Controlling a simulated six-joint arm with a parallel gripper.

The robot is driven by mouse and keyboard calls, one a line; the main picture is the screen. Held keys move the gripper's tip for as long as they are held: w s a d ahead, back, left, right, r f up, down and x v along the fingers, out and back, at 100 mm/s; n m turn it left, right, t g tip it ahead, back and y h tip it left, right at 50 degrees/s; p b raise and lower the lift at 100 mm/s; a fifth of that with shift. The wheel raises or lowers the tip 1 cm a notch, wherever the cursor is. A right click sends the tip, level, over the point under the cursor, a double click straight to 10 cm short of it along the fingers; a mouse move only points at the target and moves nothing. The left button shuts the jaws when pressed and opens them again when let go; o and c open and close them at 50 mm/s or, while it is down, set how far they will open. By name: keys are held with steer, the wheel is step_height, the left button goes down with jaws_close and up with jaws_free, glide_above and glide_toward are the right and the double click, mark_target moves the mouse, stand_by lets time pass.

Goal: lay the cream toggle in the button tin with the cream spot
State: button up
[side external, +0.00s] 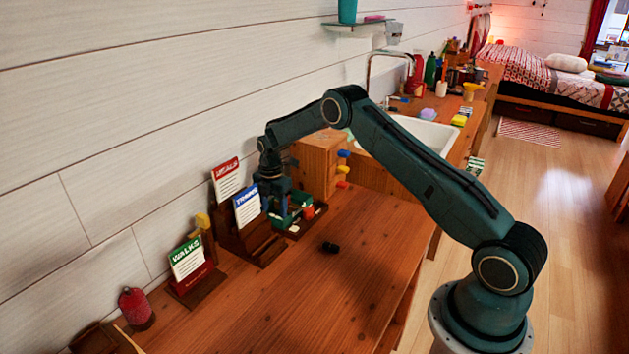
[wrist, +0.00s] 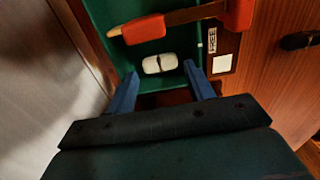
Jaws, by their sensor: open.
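My gripper (wrist: 165,84) is open, with its two blue fingers apart over a green-lined tray (wrist: 120,65). A small cream-white two-lobed piece (wrist: 160,64) lies on the green lining, just ahead of and between the fingertips. It looks like the cream toggle. A cream square (wrist: 222,63) is on the brown rim beside a "FREE" label (wrist: 212,40). In the side view my gripper (side external: 273,210) is low at the tray (side external: 300,227) by the wall, and the toggle cannot be made out. I cannot tell a button tin with a cream spot for certain.
A bar with red ends (wrist: 143,29) lies across the tray. Card stands (side external: 187,260) line the wall to the left. A wooden drawer cabinet (side external: 321,163) with coloured knobs stands behind. The desk front (side external: 310,300) is clear.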

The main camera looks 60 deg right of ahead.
step_height(320, 180, up, 10)
steer(key=shift+f, duration=0.15)
stand_by(0.3)
stand_by(0.4)
step_height(320, 180, up, 12)
steer(key=r+m+t, duration=0.1)
steer(key=m, duration=0.3)
glide_above(275, 216)
steer(key=s+a, duration=0.5)
steer(key=s+a+r+m+t, duration=0.2)
steer(key=s+a+r+m, duration=0.25)
steer(key=s+r, duration=0.5)
steer(key=s+a+m+t, duration=0.1)
steer(key=s+a+m, duration=0.1)
steer(key=s, duration=0.6)
steer(key=s+a+m, duration=0.2)
steer(key=s+m, duration=0.2)
steer(key=s, duration=0.5)
steer(key=s+a+m+t, duration=0.1)
steer(key=s+a+m, duration=0.2)
steer(key=s, duration=0.6)
steer(key=shift+f+t, duration=0.25)
steer(key=shift+t, duration=0.05)
